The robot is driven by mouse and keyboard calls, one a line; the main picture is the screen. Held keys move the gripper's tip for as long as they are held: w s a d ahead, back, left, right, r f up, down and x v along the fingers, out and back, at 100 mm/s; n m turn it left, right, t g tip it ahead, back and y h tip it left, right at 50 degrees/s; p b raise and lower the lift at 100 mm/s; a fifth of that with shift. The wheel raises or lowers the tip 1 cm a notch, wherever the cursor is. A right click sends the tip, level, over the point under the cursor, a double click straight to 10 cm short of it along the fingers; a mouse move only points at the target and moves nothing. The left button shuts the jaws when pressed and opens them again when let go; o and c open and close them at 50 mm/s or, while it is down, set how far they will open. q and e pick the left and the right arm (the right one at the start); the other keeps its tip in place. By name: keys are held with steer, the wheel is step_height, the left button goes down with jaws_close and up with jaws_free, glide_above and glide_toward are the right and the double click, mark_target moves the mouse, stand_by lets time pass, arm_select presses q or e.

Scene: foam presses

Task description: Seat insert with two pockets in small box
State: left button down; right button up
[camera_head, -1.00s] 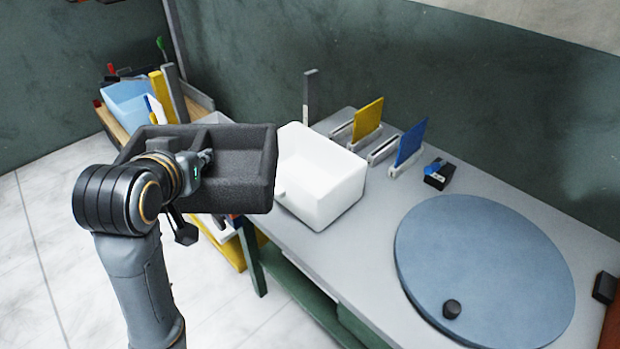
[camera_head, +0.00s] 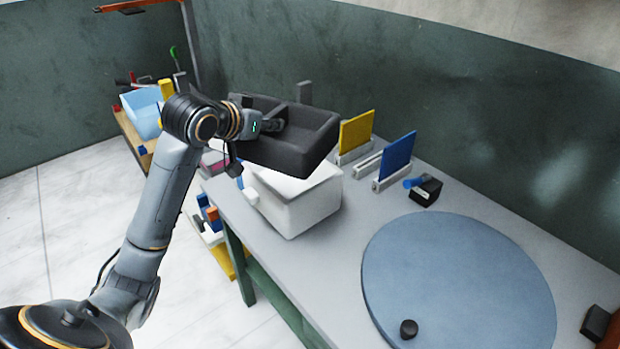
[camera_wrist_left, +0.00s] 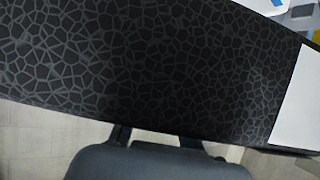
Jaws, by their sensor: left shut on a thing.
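The insert with two pockets (camera_head: 290,152) is a dark grey foam block, its pockets facing up. My left gripper (camera_head: 275,126) is shut on it at its left part and holds it in the air, slightly tilted. In the left wrist view the insert (camera_wrist_left: 150,70) fills most of the picture as a black cracked-pattern surface. The small white box (camera_head: 305,208) stands on the bench below the insert, which hides part of its opening. Whether insert and box touch cannot be told. My right gripper is in neither view.
A large round blue-grey disc (camera_head: 460,285) with a black knob (camera_head: 408,329) lies on the bench (camera_head: 300,262). Behind the box stand a yellow panel (camera_head: 356,133) and a blue panel (camera_head: 397,158) in holders. A small black dispenser (camera_head: 426,191) sits beside them. A light blue bin (camera_head: 142,108) is far left.

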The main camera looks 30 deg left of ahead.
arm_select(q)
steer(key=w+a+f, duration=0.1)
steer(key=w, duration=0.1)
steer(key=w+a+f+p, duration=0.1)
steer(key=w, duration=0.1)
steer(key=w+a+f, duration=0.1)
steer(key=w, duration=0.2)
steer(key=shift+a+f+p, duration=0.1)
steer(key=shift+a+p, duration=0.1)
steer(key=shift+p, duration=0.15)
steer(key=w+a+f+p, duration=0.2)
steer(key=w+f, duration=0.3)
steer(key=f, duration=0.4)
steer(key=shift+f, duration=0.25)
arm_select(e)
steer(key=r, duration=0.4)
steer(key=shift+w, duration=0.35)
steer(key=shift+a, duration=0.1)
arm_select(q)
steer(key=shift+a+f, duration=0.1)
steer(key=shift+f, duration=0.55)
steer(key=c, duration=1.3)
jaws_free()
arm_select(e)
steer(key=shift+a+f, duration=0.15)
arm_select(q)
steer(key=shift+r, duration=0.15)
